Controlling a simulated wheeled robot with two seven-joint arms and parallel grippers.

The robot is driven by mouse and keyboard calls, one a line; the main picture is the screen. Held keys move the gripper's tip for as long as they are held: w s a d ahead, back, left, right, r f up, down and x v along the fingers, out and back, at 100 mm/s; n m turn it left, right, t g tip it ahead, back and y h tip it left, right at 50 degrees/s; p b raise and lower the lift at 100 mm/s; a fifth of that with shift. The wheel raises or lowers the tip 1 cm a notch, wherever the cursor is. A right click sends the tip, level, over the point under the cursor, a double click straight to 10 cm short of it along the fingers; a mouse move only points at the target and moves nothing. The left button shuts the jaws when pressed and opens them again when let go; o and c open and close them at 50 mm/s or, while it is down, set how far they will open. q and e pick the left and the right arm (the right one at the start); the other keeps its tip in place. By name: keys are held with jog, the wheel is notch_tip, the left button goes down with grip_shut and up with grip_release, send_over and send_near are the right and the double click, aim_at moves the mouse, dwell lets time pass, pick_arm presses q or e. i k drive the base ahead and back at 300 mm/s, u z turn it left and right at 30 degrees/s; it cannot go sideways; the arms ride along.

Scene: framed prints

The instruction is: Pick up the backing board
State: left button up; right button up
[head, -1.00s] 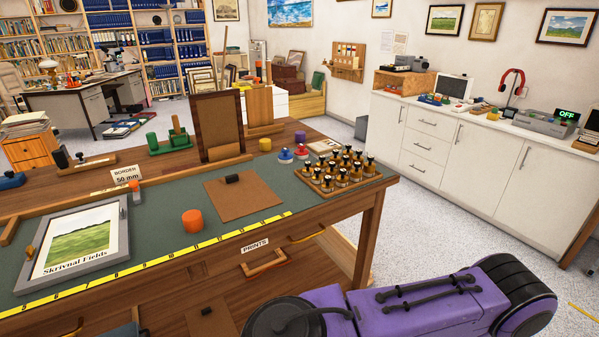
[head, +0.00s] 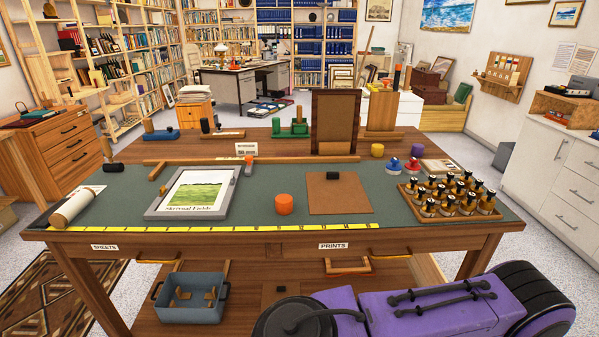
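The backing board looks to be the flat, square brown board (head: 322,199) lying on the green mat (head: 250,208) of the workbench. A small black block (head: 333,176), like a grip, sits near its far edge. A dark wooden frame with a brown panel (head: 335,118) stands upright behind it. A grey frame (head: 233,183) holding a landscape print (head: 194,190) lies to the left. Neither gripper is in view. A purple arm link of mine crosses the bottom right, in front of the bench and clear of the board.
An orange cylinder (head: 284,204) stands just left of the board. A tray of small bottles (head: 451,211) is to the right. A rolled sheet (head: 74,207) lies at the left end. A yellow ruler strip (head: 230,229) runs along the front edge. A blue-grey bin (head: 190,300) sits below.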

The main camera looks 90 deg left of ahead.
aim_at(328, 193)
jog(key=u, duration=2)
